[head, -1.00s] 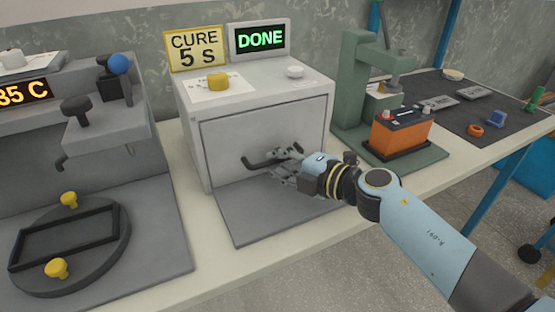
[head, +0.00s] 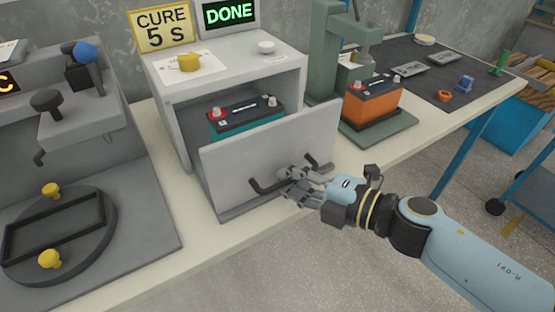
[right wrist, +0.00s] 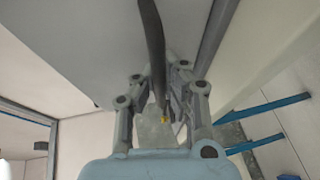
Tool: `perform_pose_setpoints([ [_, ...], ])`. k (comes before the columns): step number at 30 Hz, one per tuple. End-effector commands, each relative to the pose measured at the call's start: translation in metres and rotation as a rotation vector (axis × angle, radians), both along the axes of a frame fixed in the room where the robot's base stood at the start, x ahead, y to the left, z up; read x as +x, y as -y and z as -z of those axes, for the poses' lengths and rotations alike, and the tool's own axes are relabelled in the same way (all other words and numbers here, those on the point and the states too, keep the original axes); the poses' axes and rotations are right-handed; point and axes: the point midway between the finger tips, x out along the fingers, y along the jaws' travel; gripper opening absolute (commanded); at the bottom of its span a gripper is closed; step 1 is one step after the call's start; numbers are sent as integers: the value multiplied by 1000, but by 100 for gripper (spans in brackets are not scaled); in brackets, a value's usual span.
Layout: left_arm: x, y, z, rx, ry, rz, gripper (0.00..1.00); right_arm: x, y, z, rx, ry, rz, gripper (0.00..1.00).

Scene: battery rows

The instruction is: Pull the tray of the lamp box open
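The lamp box (head: 168,104) is a grey cabinet on the bench. Its tray front (head: 225,165) stands well out from the box body, so the tray is open. A teal battery (head: 245,117) with a dark top and red and grey terminals sits inside on the tray. My right gripper (head: 287,176) is at the dark bar handle (head: 262,187) on the tray front. In the right wrist view the handle (right wrist: 153,45) passes between the fingers (right wrist: 165,88), which look closed on it. My left gripper is not in view.
A green press (head: 322,60) with an orange battery (head: 372,104) stands to the right. A round fixture (head: 100,240) lies at left.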

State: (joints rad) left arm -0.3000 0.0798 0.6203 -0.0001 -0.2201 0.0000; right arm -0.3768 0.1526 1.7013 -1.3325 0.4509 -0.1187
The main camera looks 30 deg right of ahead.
Motion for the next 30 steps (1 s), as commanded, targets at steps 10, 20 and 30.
perform_pose_setpoints([
  [10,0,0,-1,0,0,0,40,-12,1,-2,4,3,1,0],
  [20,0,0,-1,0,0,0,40,-12,1,-2,4,3,1,18],
  [30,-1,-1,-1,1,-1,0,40,-12,1,-1,2,1,0,34],
])
